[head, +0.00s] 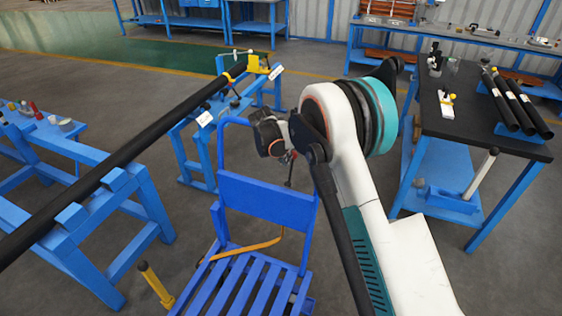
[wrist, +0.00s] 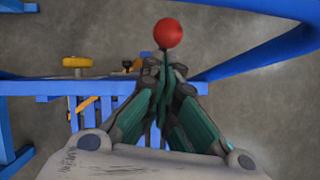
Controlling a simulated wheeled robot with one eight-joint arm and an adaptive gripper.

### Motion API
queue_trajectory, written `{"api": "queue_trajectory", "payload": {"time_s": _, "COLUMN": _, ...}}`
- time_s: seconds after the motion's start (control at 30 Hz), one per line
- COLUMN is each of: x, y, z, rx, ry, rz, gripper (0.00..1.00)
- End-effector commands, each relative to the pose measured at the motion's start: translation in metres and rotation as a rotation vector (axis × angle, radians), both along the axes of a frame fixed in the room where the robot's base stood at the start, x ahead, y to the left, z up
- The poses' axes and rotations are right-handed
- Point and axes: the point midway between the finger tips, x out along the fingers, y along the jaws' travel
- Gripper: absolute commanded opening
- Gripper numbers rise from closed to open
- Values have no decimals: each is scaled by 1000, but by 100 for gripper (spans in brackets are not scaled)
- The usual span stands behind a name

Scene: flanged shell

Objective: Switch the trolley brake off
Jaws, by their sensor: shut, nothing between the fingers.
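The blue trolley (head: 265,200) stands in the middle of the head view, with a slatted deck and an upright back panel. In the wrist view its blue frame (wrist: 50,88) crosses the picture. A red ball knob (wrist: 168,33) on a short dark stem shows just beyond my fingertips; it looks like the brake lever's knob. My gripper (wrist: 164,66) is shut and empty, its fingertips close to the stem. I cannot tell whether they touch it.
A long black pipe (head: 130,150) rests on blue stands at left. A dark-topped workbench (head: 490,133) with black tubes stands at right. Grey floor lies between.

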Motion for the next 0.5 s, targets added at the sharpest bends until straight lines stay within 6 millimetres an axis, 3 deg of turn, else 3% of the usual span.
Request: {"api": "queue_trajectory", "payload": {"time_s": 0.5, "x": 7, "y": -4, "z": -1, "rx": 0, "ry": 0, "rz": 0, "gripper": 0}}
